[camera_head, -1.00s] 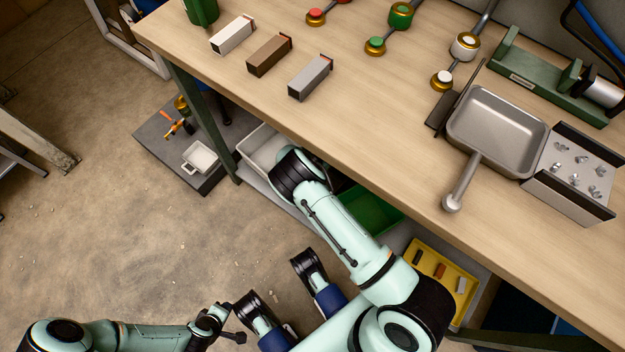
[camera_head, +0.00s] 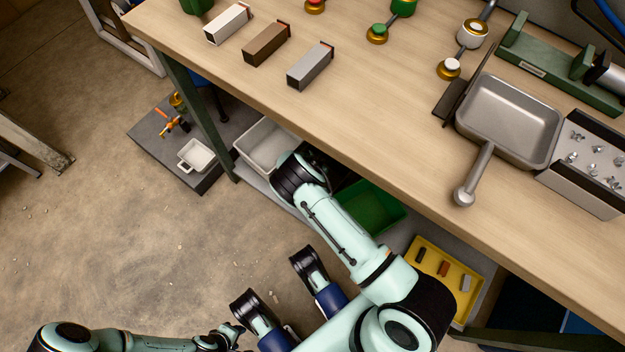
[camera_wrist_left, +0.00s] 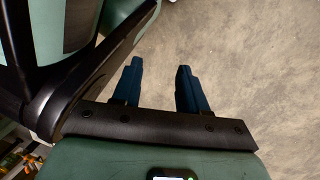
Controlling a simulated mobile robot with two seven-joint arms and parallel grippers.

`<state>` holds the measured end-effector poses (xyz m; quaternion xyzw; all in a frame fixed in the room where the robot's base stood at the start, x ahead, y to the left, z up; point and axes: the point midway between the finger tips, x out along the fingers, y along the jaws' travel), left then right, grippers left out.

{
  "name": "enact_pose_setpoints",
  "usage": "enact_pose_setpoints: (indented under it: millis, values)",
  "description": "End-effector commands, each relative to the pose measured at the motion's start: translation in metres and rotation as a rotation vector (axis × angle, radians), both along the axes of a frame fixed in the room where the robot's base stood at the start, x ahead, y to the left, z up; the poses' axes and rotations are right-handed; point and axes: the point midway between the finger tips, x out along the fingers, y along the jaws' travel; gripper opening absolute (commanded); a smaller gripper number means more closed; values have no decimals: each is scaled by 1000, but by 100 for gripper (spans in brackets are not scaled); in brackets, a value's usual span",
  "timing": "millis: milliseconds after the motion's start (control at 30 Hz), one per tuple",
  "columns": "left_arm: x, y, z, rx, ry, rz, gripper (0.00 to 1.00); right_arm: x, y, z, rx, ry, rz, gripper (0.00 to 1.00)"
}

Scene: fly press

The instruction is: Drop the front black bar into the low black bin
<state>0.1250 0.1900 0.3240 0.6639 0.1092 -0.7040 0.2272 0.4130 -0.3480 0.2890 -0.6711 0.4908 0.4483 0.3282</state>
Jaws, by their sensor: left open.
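A small black bar (camera_head: 421,255) lies in a yellow tray (camera_head: 440,245) on the lower level under the workbench, left of a brown bar and a grey bar. A dark shape (camera_head: 322,160) between the white and green bins may be the low black bin; my arm and the bench edge hide most of it. My left arm comes in at the bottom left of the head view, away from the tray. In the left wrist view my left gripper (camera_wrist_left: 160,88) is open and empty above bare floor. I cannot make out my right gripper.
The workbench (camera_head: 370,130) overhangs the lower level. A white bin (camera_head: 243,158) and a green bin (camera_head: 370,205) stand beneath it. On top are a metal pan (camera_head: 510,120), several boxes and a black flat piece (camera_head: 450,100).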

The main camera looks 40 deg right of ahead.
Motion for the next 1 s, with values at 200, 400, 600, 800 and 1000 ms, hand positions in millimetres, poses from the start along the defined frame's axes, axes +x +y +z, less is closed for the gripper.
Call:
enact_pose_setpoints:
  millis: [200,400,600,800,1000]
  values:
    - [0,0,0,0,-1,-1,43,0,0,0,0,0,0,52]
    - [0,0,0,0,-1,-1,43,0,0,0,0,0,0,52]
    - [10,-1,7,3,-33,-3,43,-1,6,16,0,-1,2,52]
    - [39,-5,31,8,-130,-11,43,-6,22,56,1,-4,2,52]
    - [68,-9,55,14,-228,-17,43,-11,38,96,1,-3,1,52]
